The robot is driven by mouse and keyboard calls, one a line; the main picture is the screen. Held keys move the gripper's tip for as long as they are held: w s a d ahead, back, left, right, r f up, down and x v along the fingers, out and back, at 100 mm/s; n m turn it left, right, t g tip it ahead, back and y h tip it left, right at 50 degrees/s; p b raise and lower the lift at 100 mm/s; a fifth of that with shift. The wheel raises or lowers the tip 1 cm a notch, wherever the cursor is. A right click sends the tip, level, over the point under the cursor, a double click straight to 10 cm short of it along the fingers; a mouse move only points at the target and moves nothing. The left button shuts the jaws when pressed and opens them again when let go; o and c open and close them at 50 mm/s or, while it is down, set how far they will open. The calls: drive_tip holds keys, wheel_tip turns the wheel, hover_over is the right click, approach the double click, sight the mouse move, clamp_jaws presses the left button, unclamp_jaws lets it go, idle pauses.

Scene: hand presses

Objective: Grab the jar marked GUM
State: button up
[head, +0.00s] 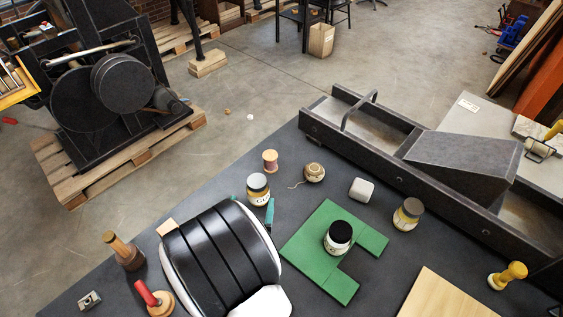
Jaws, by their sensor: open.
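Three small jars stand upright on the dark table (300,285). One jar with a pale grey lid and yellowish label (258,190) is left of centre. One jar with a black lid and white label (338,238) stands on a green mat (315,235). One jar with a brown lid and yellow label (408,215) stands further right, near the press. The lettering is too small to read, so I cannot tell which is marked GUM. My gripper is not visible; a large black-and-white part, apparently my arm, fills the lower left of the table.
A long dark press bed (380,125) with a wedge-shaped block (462,155) runs along the right. A thread spool (270,161), twine ball (314,172) and white block (361,190) lie between. Wooden-handled tools (125,250) stand left; a wooden board (440,295) lies front right.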

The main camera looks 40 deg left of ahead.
sight(259, 177)
drive_tip(key=x, duration=1.3)
drive_tip(key=shift+w+a+f, duration=0.1)
drive_tip(key=shift+f, duration=0.1)
clamp_jaws()
